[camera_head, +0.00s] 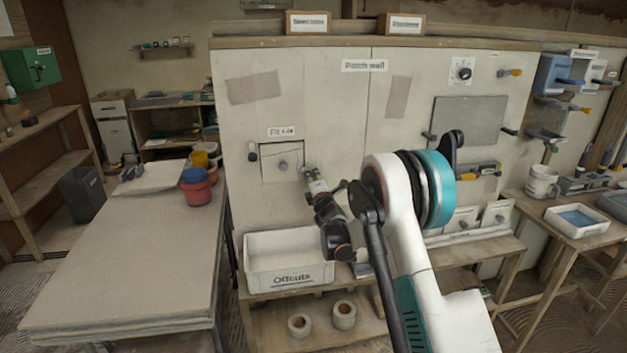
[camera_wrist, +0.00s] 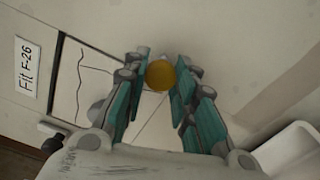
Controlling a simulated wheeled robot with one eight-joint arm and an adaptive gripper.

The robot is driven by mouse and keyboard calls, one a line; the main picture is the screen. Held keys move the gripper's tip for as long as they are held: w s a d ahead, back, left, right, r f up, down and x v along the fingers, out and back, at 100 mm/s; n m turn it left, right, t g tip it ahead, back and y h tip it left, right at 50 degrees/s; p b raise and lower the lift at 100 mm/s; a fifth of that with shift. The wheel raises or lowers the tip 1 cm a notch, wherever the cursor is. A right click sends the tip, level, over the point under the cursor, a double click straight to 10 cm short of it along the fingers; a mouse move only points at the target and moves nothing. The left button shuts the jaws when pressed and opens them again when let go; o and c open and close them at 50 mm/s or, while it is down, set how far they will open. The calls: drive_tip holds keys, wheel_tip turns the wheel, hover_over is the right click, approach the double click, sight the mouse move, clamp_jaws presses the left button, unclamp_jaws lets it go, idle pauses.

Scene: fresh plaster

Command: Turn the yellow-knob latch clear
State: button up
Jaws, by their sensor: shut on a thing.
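The yellow knob (camera_wrist: 160,74) of the latch shows in the wrist view between the two fingers of my gripper (camera_wrist: 159,88), which is shut on it. The knob hides most of the latch behind it, so I cannot tell which way the latch points. It sits at the edge of a cracked square panel (camera_wrist: 82,78) labelled Fit F-26. In the head view my gripper (camera_head: 309,174) is at the right edge of this panel (camera_head: 275,172), and the knob is hidden there.
A dark-knobbed latch (camera_head: 252,156) sits at the panel's left edge. A white Offcuts bin (camera_head: 289,277) stands below. A worktable (camera_head: 130,260) with red and blue tubs (camera_head: 196,188) is left.

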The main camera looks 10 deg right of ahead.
drive_tip(key=m, duration=1.2)
idle(0.7)
drive_tip(key=o, duration=1.1)
drive_tip(key=s, duration=1.2)
